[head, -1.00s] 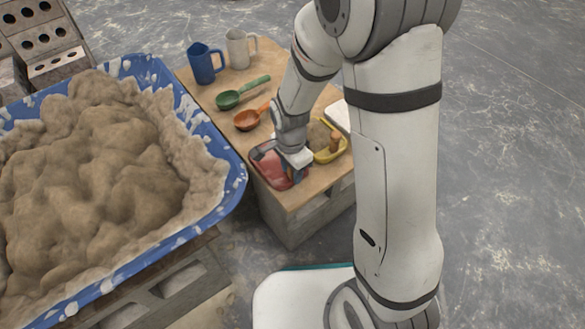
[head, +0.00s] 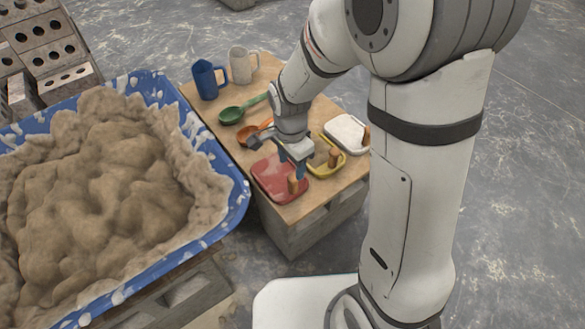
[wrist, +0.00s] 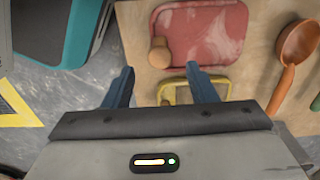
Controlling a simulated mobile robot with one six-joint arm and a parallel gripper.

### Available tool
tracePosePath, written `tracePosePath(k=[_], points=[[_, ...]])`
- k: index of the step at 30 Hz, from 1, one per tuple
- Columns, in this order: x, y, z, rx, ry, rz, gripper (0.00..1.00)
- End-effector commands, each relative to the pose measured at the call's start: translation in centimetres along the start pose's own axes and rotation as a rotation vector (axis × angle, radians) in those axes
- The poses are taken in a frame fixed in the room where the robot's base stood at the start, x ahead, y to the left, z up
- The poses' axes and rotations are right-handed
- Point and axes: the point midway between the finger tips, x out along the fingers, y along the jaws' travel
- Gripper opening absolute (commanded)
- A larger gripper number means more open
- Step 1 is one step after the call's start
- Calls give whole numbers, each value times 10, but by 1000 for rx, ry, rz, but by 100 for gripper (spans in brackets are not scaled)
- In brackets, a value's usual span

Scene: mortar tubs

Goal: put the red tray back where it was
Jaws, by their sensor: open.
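The red tray (head: 272,180) lies flat on the wooden board at its near end, left of the yellow tray; a wooden knob stands on it. In the wrist view the red tray (wrist: 200,32) shows pale smears and its round knob, beyond my fingertips. My gripper (head: 292,172) is open and empty. In the head view it appears over the red tray's right part, close to the knob. In the wrist view my two blue fingers (wrist: 163,85) are apart, with nothing between them. I cannot tell the exact height of the fingertips above the board.
A blue tub (head: 233,208) of mortar is at left.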

Motion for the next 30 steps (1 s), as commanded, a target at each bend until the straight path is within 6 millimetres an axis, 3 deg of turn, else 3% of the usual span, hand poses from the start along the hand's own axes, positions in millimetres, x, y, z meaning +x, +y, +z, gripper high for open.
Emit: tracePosePath(k=[3, 9, 13, 17, 22, 27, 30], points=[[-17, 0, 0, 0, 0, -2, 52], [-24, 0, -1, -4, 0, -2, 52], [-38, 13, -8, -74, 3, -12, 52], [-67, 47, -24, -263, 16, -35, 52], [-102, 104, -37, -578, 46, -59, 52], [-120, 148, -38, -829, 75, -64, 52], [-124, 162, -37, -917, 85, -63, 52]])
